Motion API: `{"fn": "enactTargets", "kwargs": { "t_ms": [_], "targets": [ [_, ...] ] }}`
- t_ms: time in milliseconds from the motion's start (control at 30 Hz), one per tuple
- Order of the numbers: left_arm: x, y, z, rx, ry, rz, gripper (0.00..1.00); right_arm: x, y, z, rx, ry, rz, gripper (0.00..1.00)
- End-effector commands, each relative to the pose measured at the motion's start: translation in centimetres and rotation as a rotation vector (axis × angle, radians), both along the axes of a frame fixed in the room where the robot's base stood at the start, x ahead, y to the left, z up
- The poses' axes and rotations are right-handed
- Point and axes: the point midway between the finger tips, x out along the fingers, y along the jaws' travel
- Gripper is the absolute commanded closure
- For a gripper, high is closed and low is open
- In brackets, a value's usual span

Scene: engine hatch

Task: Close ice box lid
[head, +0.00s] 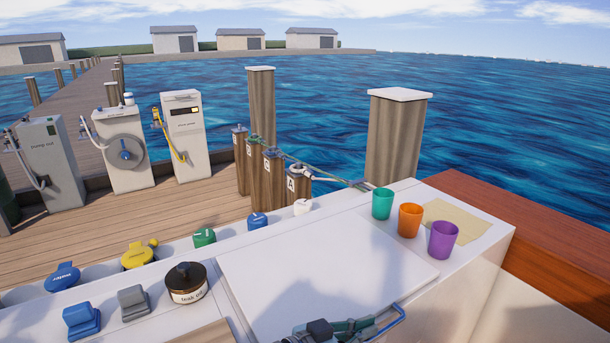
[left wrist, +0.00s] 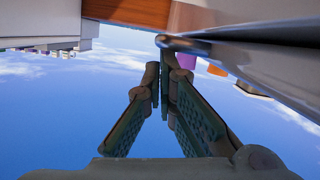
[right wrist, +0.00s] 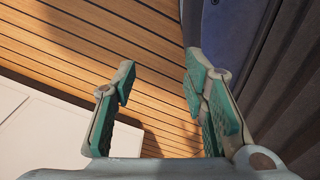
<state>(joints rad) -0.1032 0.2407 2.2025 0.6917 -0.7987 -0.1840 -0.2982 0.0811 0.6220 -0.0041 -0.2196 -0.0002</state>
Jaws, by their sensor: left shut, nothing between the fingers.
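The ice box lid (head: 320,265) is a broad white panel in the counter, lying flat or nearly so. I cannot tell whether it is fully seated. A blue-grey bar handle (head: 390,325) shows at its near edge. My left gripper (head: 370,323) is shut and empty beside this handle, at the lid's near edge. In the left wrist view its fingertips (left wrist: 160,65) meet just below a shiny bar (left wrist: 185,43); contact is unclear. My right gripper (right wrist: 160,82) is open and empty over wooden planks, outside the head view.
Green (head: 382,203), orange (head: 410,220) and purple (head: 443,240) cups stand right of the lid. A dark teak oil jar (head: 186,283) stands left of it. Blue and yellow caps line the far edge. In the right wrist view, a dark surface (right wrist: 285,85) stands close at right.

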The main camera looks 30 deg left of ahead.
Motion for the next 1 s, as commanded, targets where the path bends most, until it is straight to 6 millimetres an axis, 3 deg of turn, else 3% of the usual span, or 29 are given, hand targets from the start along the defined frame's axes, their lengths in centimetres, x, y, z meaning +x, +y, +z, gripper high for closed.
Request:
{"fn": "enactTargets", "kwargs": {
  "t_ms": [333,700,867,1000],
  "targets": [
    [-0.2,0.0,-1.0,0.011,0.019,-0.003,1.00,0.1,-1.1,-0.1,-0.015,-0.002,0.007,0.60],
    [-0.2,-0.1,-1.1,0.011,0.023,-0.004,1.00,0.1,-0.5,0.0,-0.007,-0.002,0.003,0.60],
    [-0.2,0.2,0.4,0.011,0.019,-0.003,1.00,0.1,0.1,1.3,0.001,-0.001,-0.001,0.60],
    [0.0,0.6,3.5,0.010,0.007,0.000,1.00,0.0,0.7,4.0,0.010,0.001,-0.007,0.60]
  ]
}}
